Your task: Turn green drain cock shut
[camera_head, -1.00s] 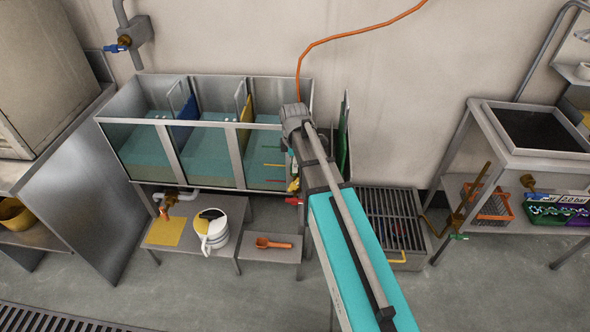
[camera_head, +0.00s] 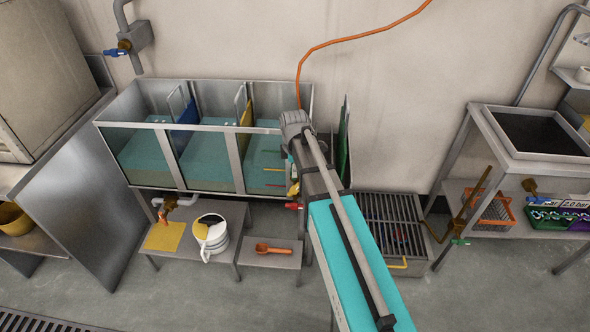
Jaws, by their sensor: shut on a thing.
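My arm reaches up from the bottom to the right end of the glass-fronted tank (camera_head: 184,160). My gripper is hidden behind my own arm links, so what it touches there cannot be seen. A red lever (camera_head: 293,206) shows beside the arm, below the tank.
A floor grate box (camera_head: 392,215) is right of my arm. A dark-basin sink (camera_head: 540,130) stands farther right. Floor between them is partly clear.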

